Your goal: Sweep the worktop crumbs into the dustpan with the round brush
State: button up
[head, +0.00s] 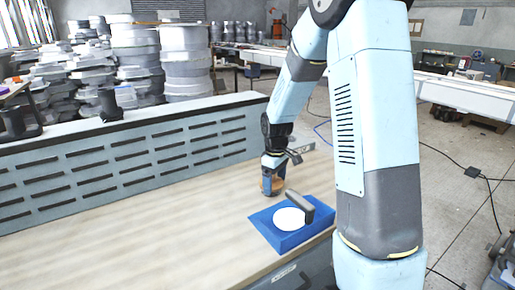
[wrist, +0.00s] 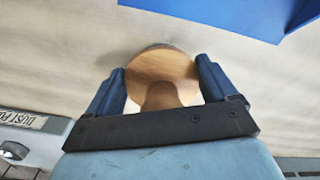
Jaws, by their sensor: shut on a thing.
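The round brush has a pale wooden top and knob, and it shows in the wrist view (wrist: 162,66) between the two dark blue fingers. My gripper (wrist: 160,78) is shut on its knob. In the head view my gripper (head: 272,181) points down at the worktop (head: 150,220), with the brush mostly hidden by the fingers. The blue dustpan (head: 263,221) lies just in front of it, near the worktop's front edge, with a white round patch and a grey handle. Part of the dustpan shows at the top right of the wrist view (wrist: 220,15). I cannot make out any crumbs.
A slotted grey-blue panel (head: 120,160) runs along the back of the worktop. A label reading "DUST P", cut off, shows in the wrist view (wrist: 22,119). The left part of the worktop is clear. Stacked moulds (head: 135,60) stand beyond the panel.

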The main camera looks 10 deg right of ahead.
jog(key=shift+s+d, duration=0.15)
jog(key=shift+s, duration=0.25)
notch_tip(320, 180, up, 2)
jog(key=shift+w+r, duration=0.1)
jog(key=shift+r, duration=2.9)
